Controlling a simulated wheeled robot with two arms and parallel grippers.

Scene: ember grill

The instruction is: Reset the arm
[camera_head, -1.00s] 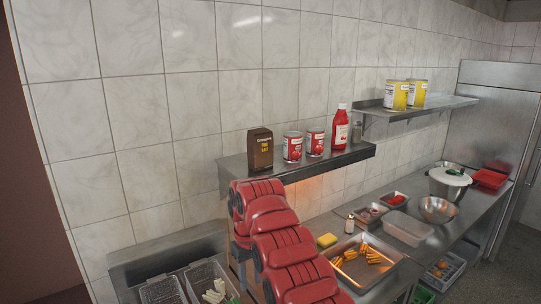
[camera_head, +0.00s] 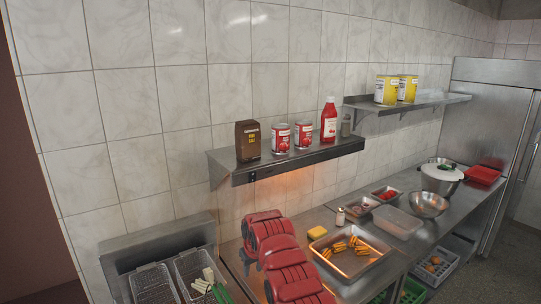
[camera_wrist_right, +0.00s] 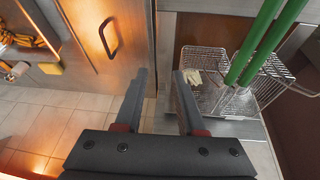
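My red right arm (camera_head: 285,262) rises from the bottom edge of the head view, in front of the counter below the shelf. Its gripper cannot be made out there. In the right wrist view my right gripper (camera_wrist_right: 160,74) is open, its two dark fingers apart with nothing between them. Beyond the fingers are floor tiles and a metal cabinet front. My left gripper is in neither view.
Wire fryer baskets (camera_wrist_right: 205,82) with green handles (camera_wrist_right: 262,40) lie right of the fingers. A wall shelf (camera_head: 300,158) carries a brown box, red cans and a ketchup bottle. A tray of fries (camera_head: 350,262) and a yellow sponge (camera_head: 317,232) are on the counter.

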